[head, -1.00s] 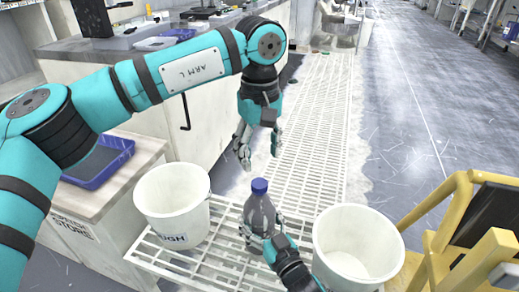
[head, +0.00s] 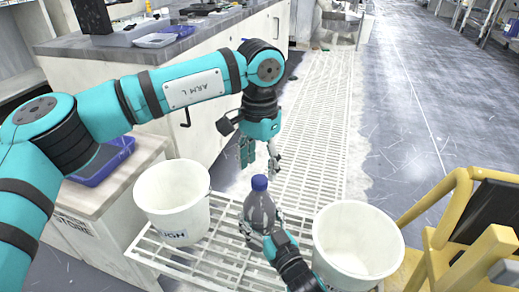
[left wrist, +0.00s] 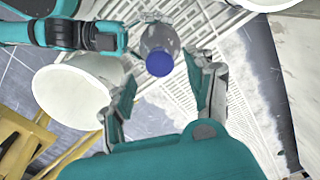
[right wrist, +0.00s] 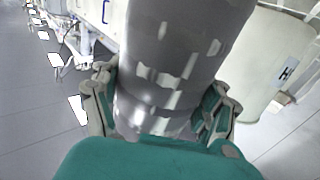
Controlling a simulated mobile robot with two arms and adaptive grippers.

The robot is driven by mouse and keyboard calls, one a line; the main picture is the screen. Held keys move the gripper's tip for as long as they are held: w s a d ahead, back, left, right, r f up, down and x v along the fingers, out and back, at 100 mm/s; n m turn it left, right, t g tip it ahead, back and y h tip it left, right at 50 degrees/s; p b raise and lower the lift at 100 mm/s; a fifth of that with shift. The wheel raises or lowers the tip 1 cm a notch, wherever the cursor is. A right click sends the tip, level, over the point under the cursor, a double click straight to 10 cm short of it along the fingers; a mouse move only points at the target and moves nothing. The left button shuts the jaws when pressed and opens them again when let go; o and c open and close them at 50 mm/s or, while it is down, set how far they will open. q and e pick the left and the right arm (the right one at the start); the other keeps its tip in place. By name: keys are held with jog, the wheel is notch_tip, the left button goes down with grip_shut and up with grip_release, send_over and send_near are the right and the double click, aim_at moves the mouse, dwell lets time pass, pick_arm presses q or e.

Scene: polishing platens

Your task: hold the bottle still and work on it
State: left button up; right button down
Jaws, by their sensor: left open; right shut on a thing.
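The bottle (head: 259,208) is grey and see-through with a blue cap (head: 259,183). My left gripper (head: 262,163) is open and empty above the bottle, a little behind the cap. In the left wrist view the blue cap (left wrist: 159,64) shows beyond the open fingers (left wrist: 165,105), apart from them.
A white bucket (head: 172,200) with lettering stands left of the bottle, and another white bucket (head: 357,245) stands right. A blue tray (head: 105,160) lies on the left counter. A yellow frame (head: 440,215) stands at the right. The slatted floor (head: 315,110) behind is clear.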

aim_at(259, 179)
pick_arm(q)
jog(key=shift+f, duration=1.95)
